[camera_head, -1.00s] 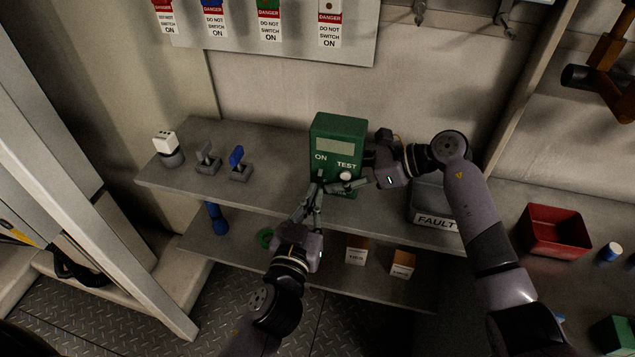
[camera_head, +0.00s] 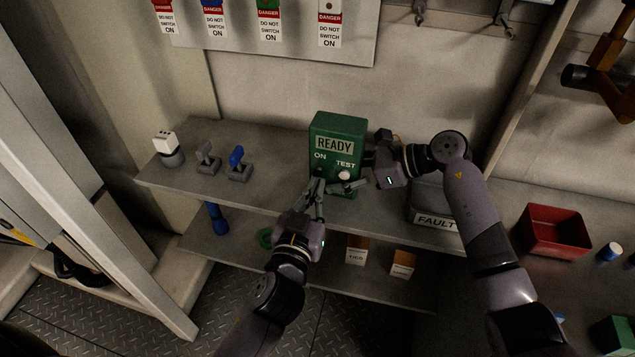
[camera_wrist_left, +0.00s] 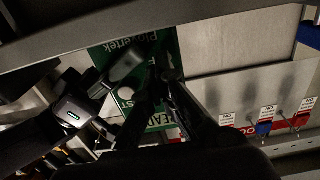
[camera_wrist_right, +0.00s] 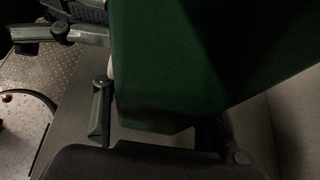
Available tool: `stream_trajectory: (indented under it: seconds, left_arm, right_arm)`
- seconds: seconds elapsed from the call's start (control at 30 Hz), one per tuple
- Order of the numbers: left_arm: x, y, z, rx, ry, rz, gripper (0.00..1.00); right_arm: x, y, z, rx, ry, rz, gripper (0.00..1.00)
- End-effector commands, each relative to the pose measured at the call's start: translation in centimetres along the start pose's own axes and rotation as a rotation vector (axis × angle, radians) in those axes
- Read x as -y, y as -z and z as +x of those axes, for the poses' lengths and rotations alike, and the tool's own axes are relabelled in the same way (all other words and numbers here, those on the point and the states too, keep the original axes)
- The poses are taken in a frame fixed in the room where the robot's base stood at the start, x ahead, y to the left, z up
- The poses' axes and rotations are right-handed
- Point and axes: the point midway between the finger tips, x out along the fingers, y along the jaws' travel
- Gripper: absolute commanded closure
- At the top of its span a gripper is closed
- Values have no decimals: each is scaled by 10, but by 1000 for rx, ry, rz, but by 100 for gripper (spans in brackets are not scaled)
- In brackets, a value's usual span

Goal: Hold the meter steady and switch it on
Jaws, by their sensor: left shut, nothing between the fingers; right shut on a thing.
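The green meter (camera_head: 349,131) stands upright on the upper shelf, its display (camera_head: 335,145) reading READY, with the labels ON and TEST below. My right gripper (camera_head: 350,183) is shut on the meter from the right side; its green body also fills much of the right wrist view (camera_wrist_right: 200,60). My left gripper (camera_head: 318,183) is shut and empty, its fingertips at the lower left of the meter's front, below the ON label. The fingers hide the ON switch, and whether they touch it I cannot tell. The left wrist view shows the meter's front (camera_wrist_left: 130,50) behind the fingers.
A white-topped plug (camera_head: 165,145), a grey clamp (camera_head: 207,160) and a blue-handled one (camera_head: 238,160) stand left on the shelf (camera_head: 200,188). A FAULT box (camera_head: 434,220) is on the right. Small boxes (camera_head: 356,249) sit on the lower shelf. A red bin (camera_head: 553,232) is farther right.

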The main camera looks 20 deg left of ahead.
Motion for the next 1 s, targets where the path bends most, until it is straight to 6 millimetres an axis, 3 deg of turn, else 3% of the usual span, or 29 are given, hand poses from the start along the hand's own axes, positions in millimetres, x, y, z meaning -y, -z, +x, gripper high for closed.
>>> stream_trajectory:
  seconds: [0.17, 0.8, 1.0]
  left_arm:
    - [0, 0, -3, 2, 0, 0, 100]
    - [0, -4, -53, 5, 1, -1, 100]
    - [1, -4, -60, 2, 2, 2, 100]
  right_arm:
    - [0, 0, 0, 1, 1, 0, 66]
    - [1, -1, -1, 2, 3, -1, 66]
    - [1, -1, -1, 3, 3, -1, 66]
